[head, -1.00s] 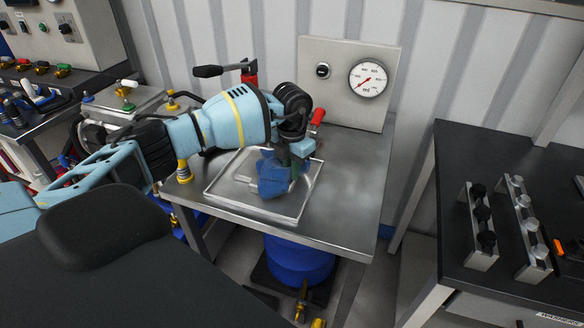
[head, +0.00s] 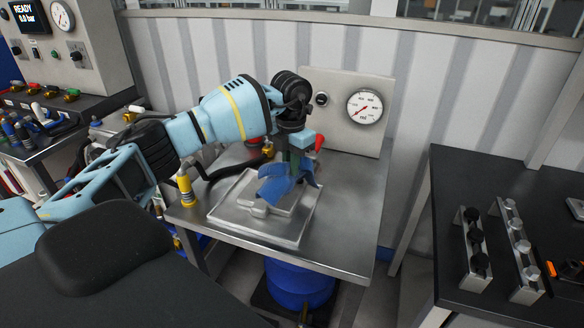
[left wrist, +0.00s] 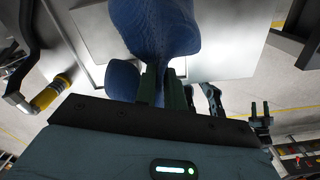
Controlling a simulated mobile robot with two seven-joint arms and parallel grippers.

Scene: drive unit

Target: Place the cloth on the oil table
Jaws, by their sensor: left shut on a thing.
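My left gripper (head: 296,165) is shut on the blue cloth (head: 274,188). The cloth hangs folded from the fingers over the shallow metal tray on the oil table (head: 345,215). I cannot tell whether its lower edge touches the tray. In the left wrist view the cloth (left wrist: 155,30) bulges out beyond the dark green fingers (left wrist: 162,88), with pale metal behind it. The oil table is a steel bench with a gauge panel at its back. My right gripper is not seen in the head view.
The tray (head: 230,222) fills the table's front left. The gauge panel (head: 335,108) stands at the back right. A yellow fitting (head: 185,190) and black hoses are beside the tray. A black bench (head: 450,225) with racks is at the right. The table's right part is clear.

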